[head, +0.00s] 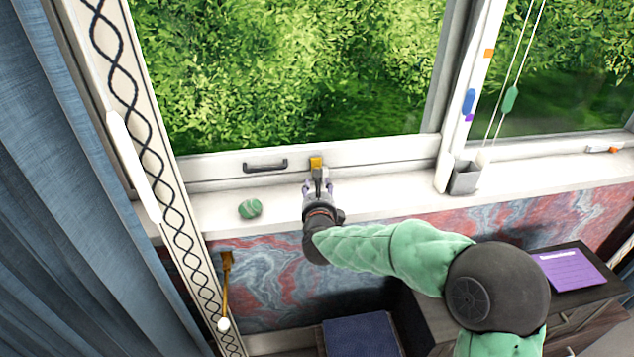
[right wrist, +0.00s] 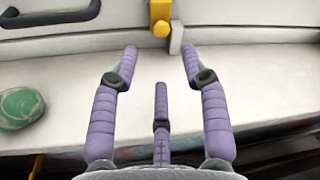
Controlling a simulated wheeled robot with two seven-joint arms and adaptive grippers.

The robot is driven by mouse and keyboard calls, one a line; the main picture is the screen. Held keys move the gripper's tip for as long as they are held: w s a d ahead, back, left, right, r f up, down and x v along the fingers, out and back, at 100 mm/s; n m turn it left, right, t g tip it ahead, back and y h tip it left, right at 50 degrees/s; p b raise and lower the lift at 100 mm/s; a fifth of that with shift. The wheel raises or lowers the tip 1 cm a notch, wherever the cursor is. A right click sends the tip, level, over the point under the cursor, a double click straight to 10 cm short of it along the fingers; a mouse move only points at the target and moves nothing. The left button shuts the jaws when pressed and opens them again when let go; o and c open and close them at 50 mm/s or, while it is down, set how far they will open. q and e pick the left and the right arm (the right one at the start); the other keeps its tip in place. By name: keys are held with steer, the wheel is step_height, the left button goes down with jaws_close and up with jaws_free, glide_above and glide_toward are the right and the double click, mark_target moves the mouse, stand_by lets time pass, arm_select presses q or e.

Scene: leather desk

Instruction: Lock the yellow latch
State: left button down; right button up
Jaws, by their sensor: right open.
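The yellow latch (head: 316,163) is on the bottom rail of the window, right of the dark handle. It also shows at the top middle of the right wrist view (right wrist: 160,18), with a rounded yellow knob at its lower end. A small grey block (right wrist: 176,37) sits beside the knob on its right. My right gripper (head: 318,186) reaches in over the sill just in front of the latch. In the right wrist view its purple fingers (right wrist: 160,52) are spread apart and empty, with the latch beyond the tips. My left gripper is not in view.
A dark handle (head: 265,166) is fixed to the window rail left of the latch. A green striped round object (head: 250,208) lies on the white sill (head: 215,205). The sill between is clear.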

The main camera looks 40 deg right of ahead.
steer(key=shift+v, duration=1.15)
